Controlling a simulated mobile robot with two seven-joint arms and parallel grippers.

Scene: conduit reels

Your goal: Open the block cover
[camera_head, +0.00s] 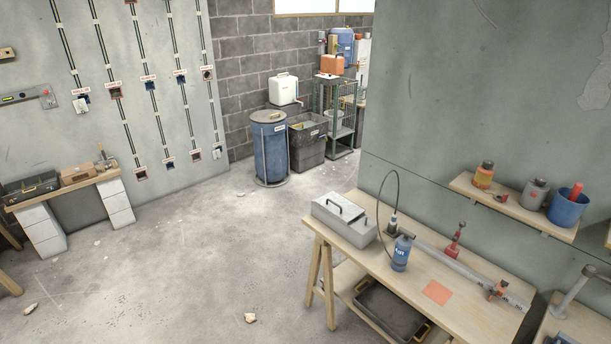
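No part is clearly marked as the block cover. Neither of my grippers is in view.
On the workbench are a blue bottle (401,254), a long metal rail with red clamps (455,268) and an orange-red sheet (437,292). A black tray (390,312) lies below. A blue barrel (270,150) stands at the back. The floor (200,260) is mostly clear, with small debris.

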